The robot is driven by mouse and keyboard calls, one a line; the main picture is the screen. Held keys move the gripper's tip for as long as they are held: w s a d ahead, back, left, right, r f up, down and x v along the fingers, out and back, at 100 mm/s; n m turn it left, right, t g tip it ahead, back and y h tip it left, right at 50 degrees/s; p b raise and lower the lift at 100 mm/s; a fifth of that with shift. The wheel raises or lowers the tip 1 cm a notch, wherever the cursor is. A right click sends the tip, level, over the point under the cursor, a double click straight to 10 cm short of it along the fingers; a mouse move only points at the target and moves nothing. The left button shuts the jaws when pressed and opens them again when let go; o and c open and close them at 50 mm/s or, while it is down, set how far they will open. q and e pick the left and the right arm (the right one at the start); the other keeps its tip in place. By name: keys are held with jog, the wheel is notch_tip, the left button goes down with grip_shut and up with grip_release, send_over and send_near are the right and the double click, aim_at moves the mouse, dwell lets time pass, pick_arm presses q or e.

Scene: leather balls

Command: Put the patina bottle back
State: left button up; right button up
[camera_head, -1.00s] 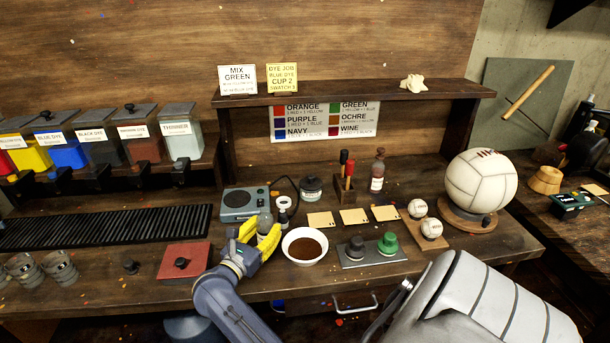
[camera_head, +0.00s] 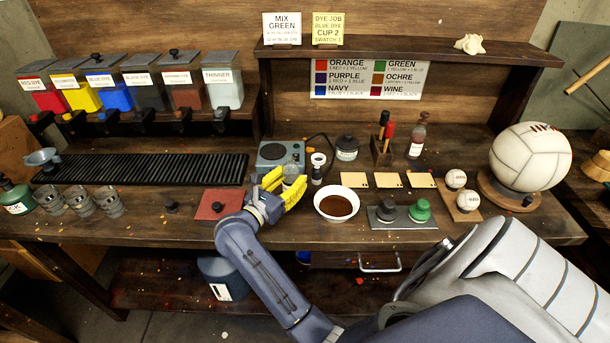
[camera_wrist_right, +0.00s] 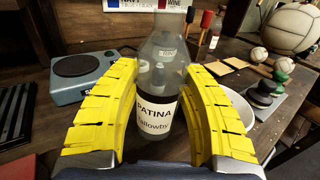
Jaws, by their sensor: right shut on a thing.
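The patina bottle is clear with a white label reading "PATINA". It stands upright between the yellow fingers of my right gripper (camera_head: 283,190). In the right wrist view the patina bottle (camera_wrist_right: 158,115) sits between both fingers of the right gripper (camera_wrist_right: 165,125), which close around its sides. In the head view the patina bottle (camera_head: 292,171) is partly hidden by the fingers, in front of the teal hotplate and left of the white bowl. I cannot tell whether its base touches the bench. My left gripper is not in view.
A black ribbed mat (camera_head: 150,170) lies left.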

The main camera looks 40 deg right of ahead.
jog(key=a+r, duration=0.4)
jog(key=shift+w+a+f, duration=0.1)
jog(key=shift+f, duration=1.75)
jog(key=shift+w+a+f, duration=0.1)
jog(key=shift+f, duration=1.75)
jog(key=shift+f, duration=0.15)
jog(key=o, duration=1.2)
jog(key=shift+v, duration=2)
